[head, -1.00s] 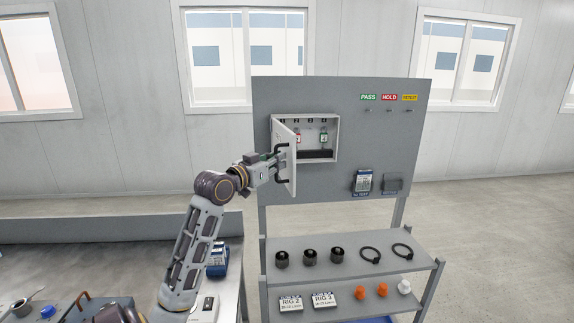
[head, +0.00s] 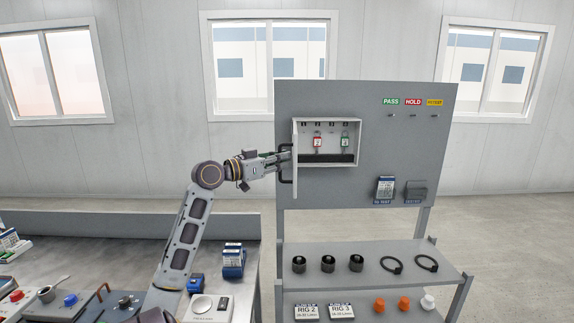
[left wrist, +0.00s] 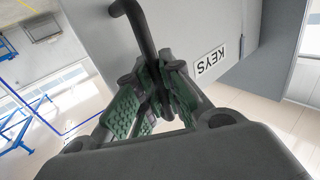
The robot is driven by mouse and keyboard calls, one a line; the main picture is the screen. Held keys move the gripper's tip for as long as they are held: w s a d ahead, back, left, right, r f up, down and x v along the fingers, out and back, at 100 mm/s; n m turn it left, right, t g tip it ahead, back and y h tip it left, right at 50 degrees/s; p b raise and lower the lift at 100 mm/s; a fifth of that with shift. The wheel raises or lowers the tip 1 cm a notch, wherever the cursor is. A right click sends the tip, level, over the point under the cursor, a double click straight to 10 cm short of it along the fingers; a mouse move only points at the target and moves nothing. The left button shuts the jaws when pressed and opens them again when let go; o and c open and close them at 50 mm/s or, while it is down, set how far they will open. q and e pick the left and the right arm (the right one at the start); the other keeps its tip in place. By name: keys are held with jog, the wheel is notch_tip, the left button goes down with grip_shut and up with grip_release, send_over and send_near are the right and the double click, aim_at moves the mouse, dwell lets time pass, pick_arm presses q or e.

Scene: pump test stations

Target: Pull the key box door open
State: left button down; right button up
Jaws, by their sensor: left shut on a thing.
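The key box (head: 328,157) is a pale grey cabinet on the upright grey board. Its door (head: 294,150) stands wide open on the left side, seen nearly edge-on. Inside hang a red tag (head: 317,142) and a green tag (head: 345,142). My left gripper (head: 284,158) is shut on the door's black handle (head: 286,178). In the left wrist view the green-padded fingers (left wrist: 160,92) close around the dark bar handle (left wrist: 137,22), beside the door face with a KEYS label (left wrist: 210,62). My right gripper is not in view.
PASS, HOLD and RETEST signs with hooks sit on the board's upper right. A shelf (head: 372,248) below bears black cylinders and cable loops. A bench (head: 250,262) with blue devices stands left, beneath my arm. Open floor lies right.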

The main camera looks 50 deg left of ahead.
pick_arm(q)
jog(key=shift+s+f, duration=0.1)
jog(key=shift+f, duration=0.15)
dwell(0.3)
jog(key=c, duration=1.8)
grip_release()
jog(key=shift+a, duration=0.1)
jog(key=shift+o, duration=1.4)
jog(key=shift+s+r, duration=0.2)
jog(key=s+a, duration=0.1)
jog(key=s, duration=1.1)
jog(key=shift+a, duration=0.25)
